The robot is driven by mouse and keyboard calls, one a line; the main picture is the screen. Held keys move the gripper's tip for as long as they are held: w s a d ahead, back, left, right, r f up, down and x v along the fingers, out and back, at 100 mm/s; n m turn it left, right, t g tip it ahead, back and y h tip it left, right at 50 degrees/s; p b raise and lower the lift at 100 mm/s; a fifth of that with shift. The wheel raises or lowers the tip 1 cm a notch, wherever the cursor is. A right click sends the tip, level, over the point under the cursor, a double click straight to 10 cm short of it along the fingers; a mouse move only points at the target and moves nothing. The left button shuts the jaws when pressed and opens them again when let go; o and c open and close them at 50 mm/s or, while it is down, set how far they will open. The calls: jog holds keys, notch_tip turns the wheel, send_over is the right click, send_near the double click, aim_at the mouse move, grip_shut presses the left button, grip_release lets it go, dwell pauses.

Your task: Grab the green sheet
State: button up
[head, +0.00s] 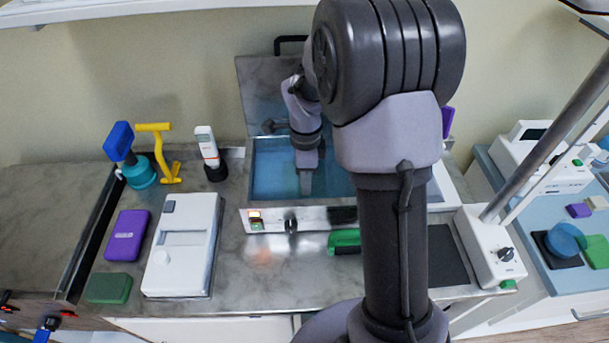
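My gripper (305,182) points down inside an open metal water bath (318,218) filled with blue water. Its fingertips are at or below the water; I cannot tell whether they are open or shut, or hold anything. No green sheet can be made out for certain; my arm hides part of the bath. A flat dark green block (109,288) lies at the counter's front left, far from the gripper. A green-handled item (344,241) lies in front of the bath, partly behind my arm.
The bath's lid (262,92) stands open behind it. Left are a white device (183,245), a purple case (127,235), a yellow tool (163,152), a blue-headed tool (119,142) and a white handheld device (209,152). A white unit with a pole (490,248) stands right.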

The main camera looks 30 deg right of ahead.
grip_shut()
dwell(0.3)
